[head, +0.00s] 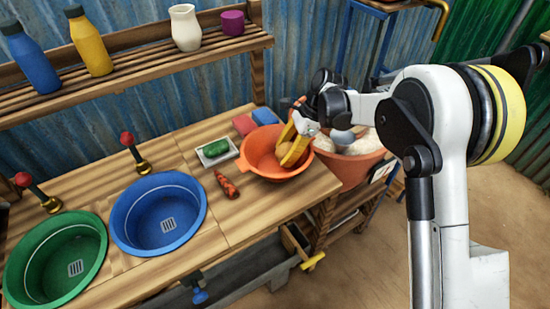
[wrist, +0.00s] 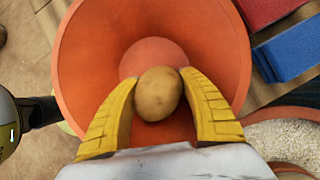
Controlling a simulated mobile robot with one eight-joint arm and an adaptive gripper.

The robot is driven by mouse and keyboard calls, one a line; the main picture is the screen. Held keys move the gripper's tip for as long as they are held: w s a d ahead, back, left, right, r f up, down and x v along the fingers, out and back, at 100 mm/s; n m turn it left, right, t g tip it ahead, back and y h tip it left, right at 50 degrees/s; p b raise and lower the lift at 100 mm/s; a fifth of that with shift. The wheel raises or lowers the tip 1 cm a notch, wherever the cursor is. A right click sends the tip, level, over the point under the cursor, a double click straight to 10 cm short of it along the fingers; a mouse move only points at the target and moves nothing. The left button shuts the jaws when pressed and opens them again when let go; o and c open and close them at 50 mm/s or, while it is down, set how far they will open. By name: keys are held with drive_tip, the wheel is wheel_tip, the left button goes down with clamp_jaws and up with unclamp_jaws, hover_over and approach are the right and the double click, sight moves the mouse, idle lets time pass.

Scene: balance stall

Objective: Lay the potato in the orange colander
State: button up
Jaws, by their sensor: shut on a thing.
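The potato (wrist: 158,97) is brown and oval, and sits between the two yellow fingers of my gripper (wrist: 158,80) in the wrist view. The fingers are shut on it. The orange colander (wrist: 85,62) fills the view behind the potato, which lies over the colander's middle. In the head view the orange colander (head: 256,147) stands on the wooden counter, and my gripper (head: 286,152) points down at its opening from the right. The potato is hard to make out there behind the fingers. I cannot tell whether it touches the colander's bottom.
A green thing lies on a small white tray (head: 231,156) left of the colander, with an orange patterned thing (head: 227,185) in front. Red and blue blocks (head: 265,116) lie behind. A larger tub (head: 345,170) with pale contents stands right. Blue (head: 128,240) and green basins (head: 30,290) are left.

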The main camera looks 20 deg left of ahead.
drive_tip(key=o, duration=1.3)
